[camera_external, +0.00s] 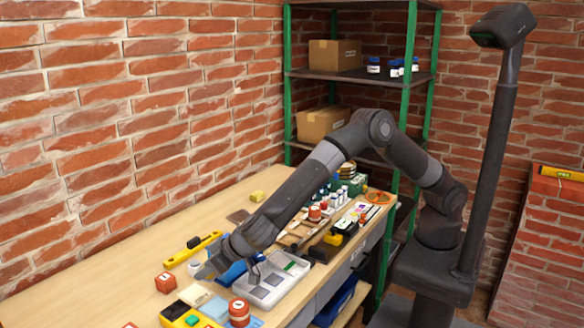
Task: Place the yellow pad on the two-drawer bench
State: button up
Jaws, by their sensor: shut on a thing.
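The bench (120,262) has a long pale wooden top along the brick wall, with grey drawer fronts (338,277) on its right side. My gripper (205,271) is low over the bench's near part, pointing down and left. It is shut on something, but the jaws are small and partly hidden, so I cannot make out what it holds. A flat pale yellow pad (195,294) shows just below the gripper; I cannot tell whether they touch. A small yellow block (257,196) lies alone farther back on the bench top.
A grey tray (268,284) is right of my gripper. A yellow level (193,249), red blocks (166,283) and a yellow-black case (180,316) lie near it. Bottles and tools crowd the right edge. The bench's left side is mostly clear. A green-posted shelf (360,75) stands behind.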

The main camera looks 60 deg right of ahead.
notch_tip(320, 180, down, 10)
dwell(0.5)
jog(key=shift+f, duration=0.1)
jog(key=o, duration=1)
jog(key=shift+c, duration=0.2)
jog(key=shift+s+r, duration=0.15)
jog(key=shift+r, duration=0.15)
jog(key=v, duration=1.1)
jog(key=shift+s, duration=0.2)
jog(key=shift+d+r, duration=0.15)
